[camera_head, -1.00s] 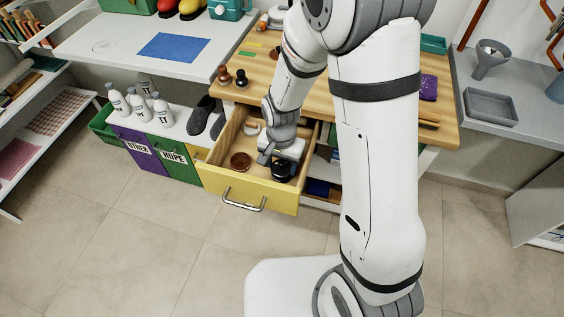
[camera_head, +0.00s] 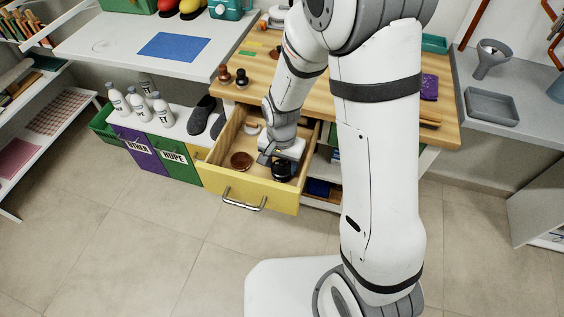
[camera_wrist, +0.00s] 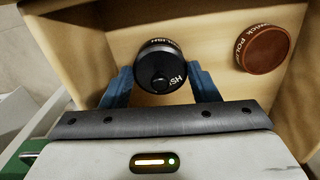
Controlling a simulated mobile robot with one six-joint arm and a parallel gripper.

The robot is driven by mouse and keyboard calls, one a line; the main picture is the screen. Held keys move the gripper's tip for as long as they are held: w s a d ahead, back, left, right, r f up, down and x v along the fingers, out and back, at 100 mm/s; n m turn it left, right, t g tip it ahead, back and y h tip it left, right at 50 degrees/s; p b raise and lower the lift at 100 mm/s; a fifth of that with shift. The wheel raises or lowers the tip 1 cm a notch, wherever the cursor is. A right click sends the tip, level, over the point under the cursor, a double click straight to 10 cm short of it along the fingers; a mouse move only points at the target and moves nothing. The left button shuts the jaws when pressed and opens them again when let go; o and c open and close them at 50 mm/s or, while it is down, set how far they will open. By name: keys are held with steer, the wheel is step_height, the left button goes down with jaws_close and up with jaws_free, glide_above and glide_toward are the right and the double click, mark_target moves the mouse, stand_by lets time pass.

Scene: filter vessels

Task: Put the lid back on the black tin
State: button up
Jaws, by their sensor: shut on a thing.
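A reddish-brown tin (camera_wrist: 263,49) lies apart to the right in the wrist view.
The brown tin also shows in the head view (camera_head: 241,161), left of my gripper. Two small knobbed items (camera_head: 232,77) stand on the wooden worktop (camera_head: 262,72). The drawer walls close in around the gripper.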

steer(key=shift+f, duration=0.1)
stand_by(0.8)
steer(key=o, duration=1)
steer(key=shift+o, duration=0.6)
steer(key=shift+o, duration=1.4)
steer(key=shift+c, duration=0.4)
